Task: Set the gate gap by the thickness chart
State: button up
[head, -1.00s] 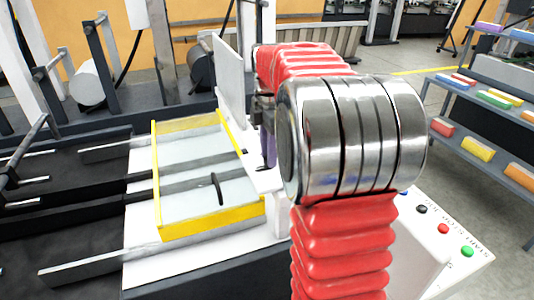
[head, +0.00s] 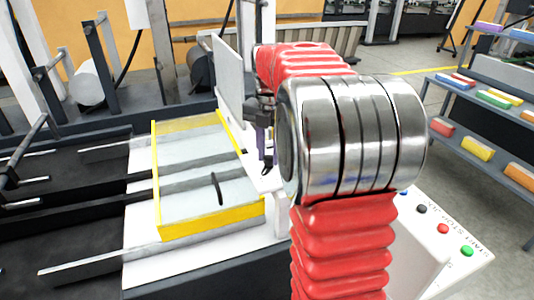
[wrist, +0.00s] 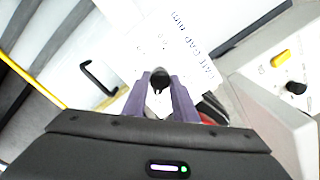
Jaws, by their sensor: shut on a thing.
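My gripper (head: 267,165) is beside the yellow-edged cover, above a small white plate (head: 266,181). In the wrist view my gripper (wrist: 160,82) has its purple fingers shut on a small black knob (wrist: 158,78). The knob is over the white gate gap plate (wrist: 182,62), which carries the printed words "GATE GAP (mm)". Its scale marks are too small to read, and the knob's setting cannot be told. In the head view my arm hides part of this area. I cannot make out a thickness chart.
A clear cover with a yellow frame (head: 200,232) and a black handle (head: 217,188) lies left of my gripper. A white upright panel (head: 228,80) stands behind it. A control box (head: 440,235) with coloured buttons is at right. Shelves (head: 475,105) hold coloured blocks.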

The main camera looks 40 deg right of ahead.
aim_at(269, 157)
jog(key=shift+w+d+r, duration=0.1)
jog(key=shift+w, duration=0.05)
jog(key=o, duration=0.7)
jog(key=shift+c, duration=0.2)
jog(key=o, duration=0.4)
notch_tip(269, 157, up, 14)
jog(key=shift+f, duration=0.2)
